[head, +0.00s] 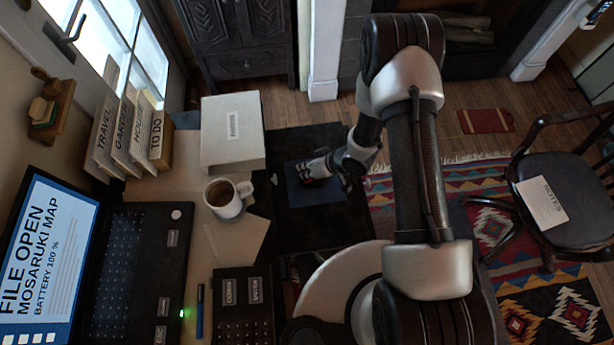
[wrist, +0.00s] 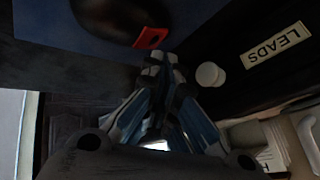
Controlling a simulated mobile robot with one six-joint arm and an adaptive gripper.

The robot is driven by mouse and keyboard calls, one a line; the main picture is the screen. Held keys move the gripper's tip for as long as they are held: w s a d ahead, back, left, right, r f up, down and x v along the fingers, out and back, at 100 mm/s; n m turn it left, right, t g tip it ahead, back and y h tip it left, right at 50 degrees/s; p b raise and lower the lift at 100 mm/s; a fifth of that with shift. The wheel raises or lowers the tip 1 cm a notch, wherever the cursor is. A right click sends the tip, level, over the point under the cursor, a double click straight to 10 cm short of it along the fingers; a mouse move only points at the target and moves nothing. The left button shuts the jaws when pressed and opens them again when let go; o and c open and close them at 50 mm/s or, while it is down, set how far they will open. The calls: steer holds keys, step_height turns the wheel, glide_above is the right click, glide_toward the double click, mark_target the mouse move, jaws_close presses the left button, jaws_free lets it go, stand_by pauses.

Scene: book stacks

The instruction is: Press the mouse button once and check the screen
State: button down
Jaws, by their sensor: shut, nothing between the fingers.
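The dark mouse (wrist: 112,18) with a red button (wrist: 151,38) lies on a blue pad at the top of the wrist view. My gripper (wrist: 162,62) is shut and empty, its fingertips close to the red button. I cannot tell whether they touch it. In the head view my gripper (head: 318,168) is over the blue pad (head: 300,198) and the mouse is mostly hidden. The laptop screen (head: 45,260) at the left reads "FILE OPEN", "MOSARUKI MAP" and "BATTERY 100 %".
A coffee mug (head: 226,198), a white box (head: 232,132) and a black keypad (head: 243,300) stand left of the pad. A blue pen (head: 200,310) lies near the laptop. A "LEADS" label (wrist: 275,46) and a small white round thing (wrist: 210,74) are beside my gripper.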

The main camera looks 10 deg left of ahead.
steer(key=r+p, duration=0.1)
steer(key=r, duration=0.1)
steer(key=r+p, duration=0.2)
steer(key=a+r+p, duration=0.1)
steer(key=shift+s+a+r, duration=0.1)
steer(key=shift+s+r, duration=0.15)
steer(key=shift+r, duration=0.15)
stand_by(0.6)
